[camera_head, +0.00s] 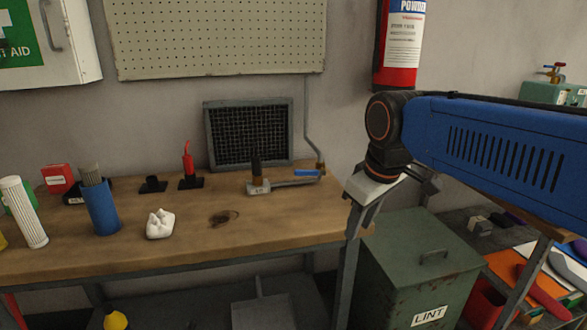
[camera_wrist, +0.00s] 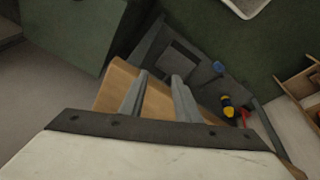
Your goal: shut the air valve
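The air valve (camera_head: 320,167) is a small brass-coloured fitting at the foot of a thin grey pipe, at the bench's back right. Its blue lever (camera_head: 306,172) points left, roughly along the grey bar that runs left to a labelled block. My gripper (camera_head: 356,222) hangs by the bench's right edge, to the right of the valve and nearer the camera, apart from it. In the wrist view its two grey fingers (camera_wrist: 160,78) stand apart with nothing between them, above the wooden bench corner (camera_wrist: 115,88). The valve cannot be made out in the wrist view.
The wooden bench (camera_head: 280,222) carries a labelled block with a dark upright (camera_head: 257,178), a red-handled piece (camera_head: 188,165), a white lump (camera_head: 160,224) and a blue cup (camera_head: 101,208). A dark mesh panel (camera_head: 249,134) stands behind. A green lint bin (camera_head: 415,270) is right of the bench.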

